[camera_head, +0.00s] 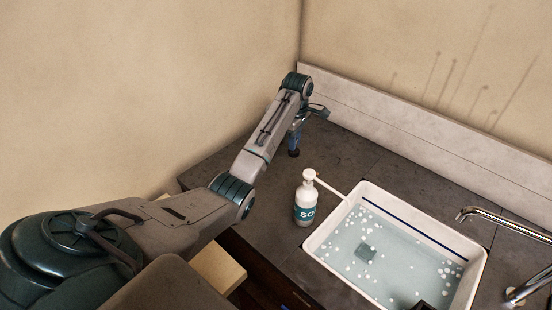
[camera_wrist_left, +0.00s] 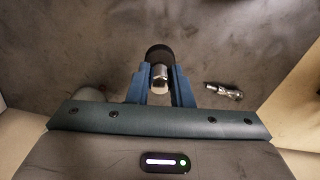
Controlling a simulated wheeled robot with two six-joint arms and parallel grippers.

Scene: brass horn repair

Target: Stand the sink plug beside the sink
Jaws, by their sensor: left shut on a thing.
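My left gripper (camera_head: 295,138) is over the far left part of the dark counter, close to the back corner. It is shut on the sink plug (camera_head: 294,153), which has a dark round end and a chrome stem. In the left wrist view, the fingers (camera_wrist_left: 159,88) grip either side of the stem, and the plug's dark end (camera_wrist_left: 158,53) points away from me. I cannot tell whether the plug touches the counter. The white sink (camera_head: 322,236) is to the right, holding water and white foam bits. My right gripper is not in view.
A white pump bottle (camera_head: 305,203) stands between my left gripper and the sink. A chrome tap (camera_head: 505,222) is at the sink's right. A small metal fitting (camera_wrist_left: 224,91) lies on the counter. A pale backsplash (camera_head: 400,125) runs behind. Bare counter (camera_head: 352,158) lies behind the bottle.

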